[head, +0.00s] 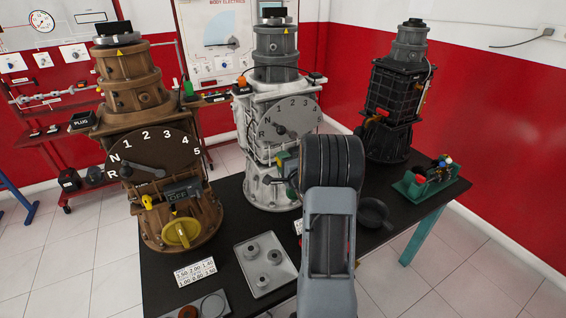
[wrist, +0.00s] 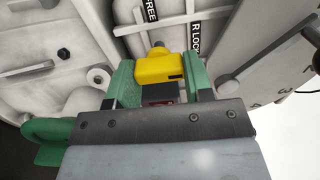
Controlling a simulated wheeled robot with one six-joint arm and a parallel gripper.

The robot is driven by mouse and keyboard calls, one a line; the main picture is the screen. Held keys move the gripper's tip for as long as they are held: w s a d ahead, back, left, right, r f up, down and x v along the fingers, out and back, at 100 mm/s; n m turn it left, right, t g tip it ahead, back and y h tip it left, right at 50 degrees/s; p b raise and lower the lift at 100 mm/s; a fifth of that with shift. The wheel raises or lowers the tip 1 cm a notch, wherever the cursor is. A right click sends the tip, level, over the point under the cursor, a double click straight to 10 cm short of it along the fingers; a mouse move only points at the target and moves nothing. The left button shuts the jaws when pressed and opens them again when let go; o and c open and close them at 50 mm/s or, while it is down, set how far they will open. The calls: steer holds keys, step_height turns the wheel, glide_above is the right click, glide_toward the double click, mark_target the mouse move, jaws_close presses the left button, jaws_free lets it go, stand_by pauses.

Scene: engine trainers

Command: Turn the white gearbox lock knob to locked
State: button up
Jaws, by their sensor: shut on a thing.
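The white gearbox (head: 272,187) stands at the middle of the table in the head view, partly behind my arm. Its dial (head: 300,115) reads R, N and 1 to 5. In the wrist view the yellow lock knob (wrist: 153,68) sits between the green fingers of my gripper (wrist: 161,75), which are shut on it. The FREE label (wrist: 151,10) is above it and the R LOCK label (wrist: 195,36) is above right. The knob's exact angle against these labels is hard to tell. My arm hides most of the gripper in the head view.
A brown gearbox (head: 135,95) stands left and a black one (head: 392,100) at the back right. A grey tray (head: 248,275) with cylinders, a number card (head: 195,271), a black dish (head: 374,212) and a green-based device (head: 428,180) lie on the dark table (head: 225,225).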

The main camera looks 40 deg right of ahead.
steer(key=o, duration=0.9)
steer(key=shift+s, duration=0.1)
steer(key=s, duration=0.4)
steer(key=s+a+b, duration=0.1)
steer(key=s, duration=0.4)
steer(key=s+a+b, duration=0.1)
steer(key=s, duration=0.3)
steer(key=shift+s, duration=0.25)
